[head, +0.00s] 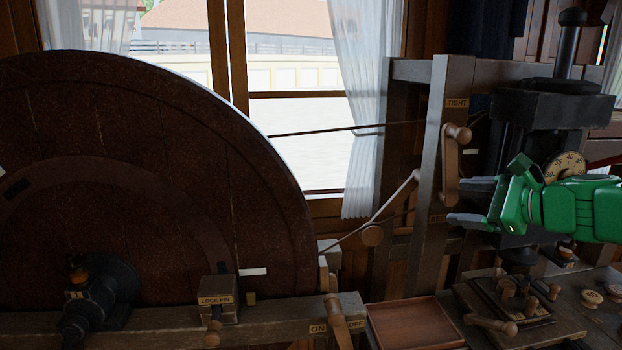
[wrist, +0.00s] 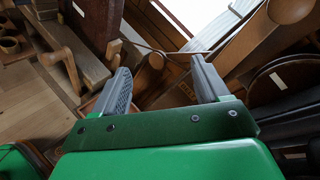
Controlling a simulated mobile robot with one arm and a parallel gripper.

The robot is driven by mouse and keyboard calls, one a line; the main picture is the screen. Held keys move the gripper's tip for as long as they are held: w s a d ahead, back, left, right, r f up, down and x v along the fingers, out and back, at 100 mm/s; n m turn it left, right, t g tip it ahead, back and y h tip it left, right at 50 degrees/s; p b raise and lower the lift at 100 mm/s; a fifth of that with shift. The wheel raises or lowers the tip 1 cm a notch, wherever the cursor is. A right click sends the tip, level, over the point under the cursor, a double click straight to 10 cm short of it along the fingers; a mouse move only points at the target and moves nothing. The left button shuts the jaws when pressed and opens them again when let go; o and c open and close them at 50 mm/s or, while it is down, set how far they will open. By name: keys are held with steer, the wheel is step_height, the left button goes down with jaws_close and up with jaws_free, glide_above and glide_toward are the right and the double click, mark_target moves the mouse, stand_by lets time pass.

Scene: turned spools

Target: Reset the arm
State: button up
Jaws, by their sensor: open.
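My green gripper (head: 467,199) is at the right of the head view, its grey fingers pointing left toward a wooden post with a TIGHT label (head: 457,103). The fingers are apart with nothing between them. In the wrist view my gripper (wrist: 160,85) also shows two separate grey fingers and an empty gap. A wooden crank handle (head: 451,165) hangs on the post just above and left of the fingertips. I cannot tell from these views whether the fingers touch the post.
A large dark wheel (head: 150,150) fills the left. A LOCK PIN block (head: 217,300) and an ON/OFF lever (head: 337,318) sit on the front beam. A shallow wooden tray (head: 378,336) lies in the middle front. A dial (head: 566,167) is behind my gripper.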

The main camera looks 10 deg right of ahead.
steer(key=s+a+f+n+g, duration=0.3)
steer(key=a+f+n, duration=0.1)
steer(key=a, duration=0.4)
steer(key=s+a+f+n+g, duration=0.2)
steer(key=a+f+n+g, duration=0.15)
steer(key=a, duration=0.35)
steer(key=s+a+f+n+g, duration=0.2)
steer(key=s+a+f+n, duration=0.15)
steer(key=a, duration=0.45)
steer(key=s+f+n+g+h, duration=0.3)
steer(key=s+f+n, duration=0.2)
steer(key=s, duration=0.5)
steer(key=s+f+n+g+h, duration=0.3)
steer(key=s+f+n+h, duration=0.1)
steer(key=s, duration=0.6)
steer(key=shift+f+n, duration=0.8)
steer(key=shift+n, duration=0.3)
steer(key=shift+c, duration=0.3)
